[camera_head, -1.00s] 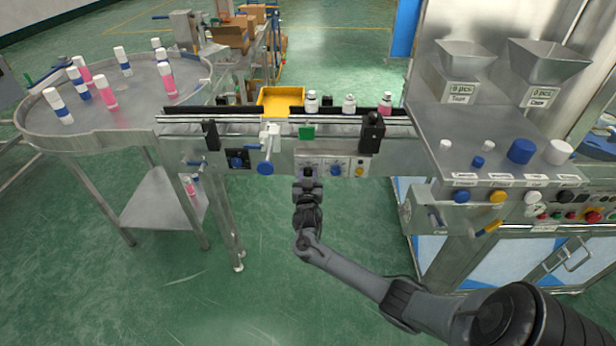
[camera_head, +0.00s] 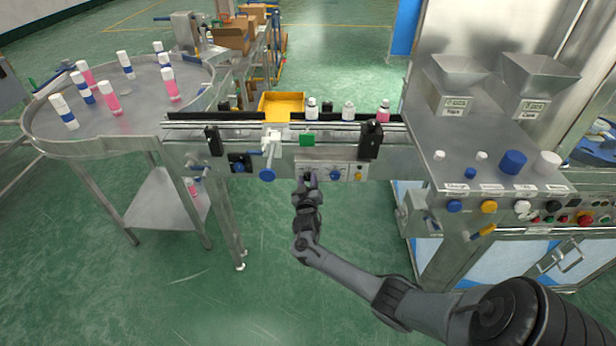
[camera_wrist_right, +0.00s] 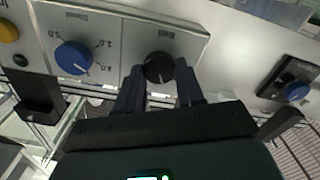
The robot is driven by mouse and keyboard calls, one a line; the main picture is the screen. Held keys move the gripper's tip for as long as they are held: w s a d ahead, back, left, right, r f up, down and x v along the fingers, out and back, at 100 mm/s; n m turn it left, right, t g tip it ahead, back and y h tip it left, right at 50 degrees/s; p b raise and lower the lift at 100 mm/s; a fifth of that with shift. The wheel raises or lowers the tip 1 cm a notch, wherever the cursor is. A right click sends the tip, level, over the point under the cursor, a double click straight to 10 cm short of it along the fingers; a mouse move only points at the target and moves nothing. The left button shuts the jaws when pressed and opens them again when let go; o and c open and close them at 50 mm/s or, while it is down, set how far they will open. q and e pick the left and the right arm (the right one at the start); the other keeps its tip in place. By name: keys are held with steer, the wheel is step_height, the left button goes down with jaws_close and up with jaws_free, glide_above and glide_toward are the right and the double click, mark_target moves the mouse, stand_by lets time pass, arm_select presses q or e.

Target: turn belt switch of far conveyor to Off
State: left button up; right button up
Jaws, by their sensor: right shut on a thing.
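The belt switch is a black knob (camera_wrist_right: 158,68) with a small white mark, on a light panel below the conveyor (camera_head: 400,140). In the right wrist view it sits between the fingertips of my right gripper (camera_wrist_right: 160,80), which is shut on it. In the head view my right gripper (camera_head: 307,178) reaches up to the conveyor's front panel and hides the knob. The label above the knob is too small to read. My left gripper is not in view.
A blue dial (camera_wrist_right: 74,58) with numbers is beside the switch, and a yellow button (camera_wrist_right: 8,30) is farther left. Another blue knob (camera_wrist_right: 295,92) sits on a black plate at the right. Bottles (camera_head: 348,111) stand on the belt. A round table (camera_head: 110,130) is at left.

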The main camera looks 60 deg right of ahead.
steer(key=n+p, duration=0.1)
steer(key=n, duration=0.2)
steer(key=shift+r+p, duration=0.1)
steer(key=shift+p, duration=0.3)
steer(key=shift+w+n+p, duration=0.1)
steer(key=shift+n+p, duration=0.25)
steer(key=shift+n, duration=0.95)
steer(key=o, duration=1)
steer(key=shift+o, duration=0.2)
steer(key=shift+a, duration=0.1)
